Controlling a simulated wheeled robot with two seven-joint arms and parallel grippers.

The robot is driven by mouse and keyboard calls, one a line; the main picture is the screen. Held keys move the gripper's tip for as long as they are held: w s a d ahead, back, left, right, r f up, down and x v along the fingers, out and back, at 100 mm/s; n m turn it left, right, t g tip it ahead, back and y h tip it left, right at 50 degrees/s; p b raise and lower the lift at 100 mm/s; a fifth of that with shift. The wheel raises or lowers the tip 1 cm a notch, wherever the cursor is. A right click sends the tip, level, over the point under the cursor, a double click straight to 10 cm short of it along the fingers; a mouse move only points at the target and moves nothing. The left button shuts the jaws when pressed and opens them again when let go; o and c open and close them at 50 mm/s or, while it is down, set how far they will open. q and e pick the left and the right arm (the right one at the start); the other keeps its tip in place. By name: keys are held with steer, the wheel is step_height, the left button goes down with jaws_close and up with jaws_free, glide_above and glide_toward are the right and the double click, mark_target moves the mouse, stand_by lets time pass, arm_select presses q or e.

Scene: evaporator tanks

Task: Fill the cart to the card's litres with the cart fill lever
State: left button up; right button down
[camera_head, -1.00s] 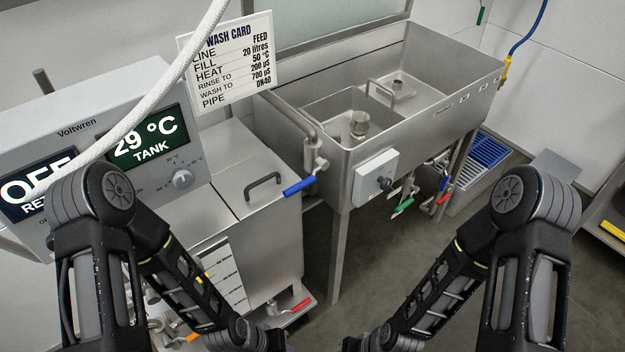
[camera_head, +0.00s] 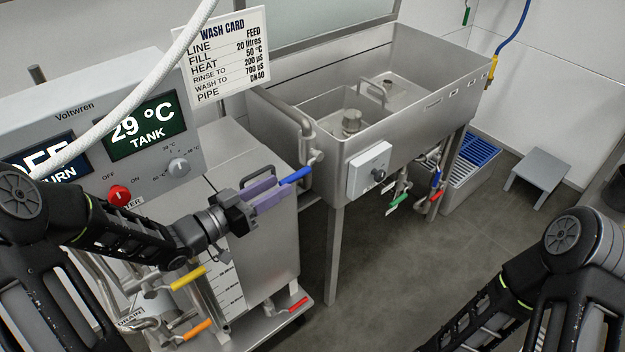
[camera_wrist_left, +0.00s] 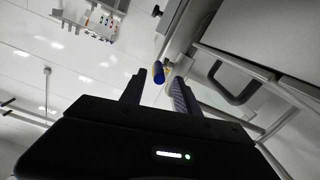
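The wash card (camera_head: 229,57) on the wall reads FILL 20 litres. A blue-handled lever (camera_head: 296,175) sits on the pipe (camera_head: 308,140) above the steel cart (camera_head: 256,246). My left gripper (camera_head: 276,193) is open at the lever's free end. In the left wrist view, the blue handle tip (camera_wrist_left: 158,73) appears in the gap between the two spread fingertips (camera_wrist_left: 156,88); I cannot tell if they touch it. The litre scale (camera_head: 229,290) on the cart front is partly hidden, and its level is unreadable. My right gripper is outside the frames.
The control panel (camera_head: 60,105) at left reads 29 °C TANK, with a red knob (camera_head: 119,194). Yellow (camera_head: 188,278) and orange (camera_head: 194,329) levers are below my left arm; a red lever (camera_head: 298,305) is low on the cart. A steel sink (camera_head: 420,85) stands behind. Floor at right is open.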

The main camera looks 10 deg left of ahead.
mark_target(303, 171)
arm_select(q)
steer(key=shift+m+h, duration=0.3)
steer(key=shift+m, duration=0.1)
steer(key=shift+x, duration=3.95)
steer(key=shift+s+f, duration=0.1)
steer(key=shift+c, duration=0.4)
steer(key=c, duration=0.7)
steer(key=shift+d, duration=0.1)
jaws_close()
steer(key=shift+s+d, duration=0.1)
steer(key=shift+d, duration=0.05)
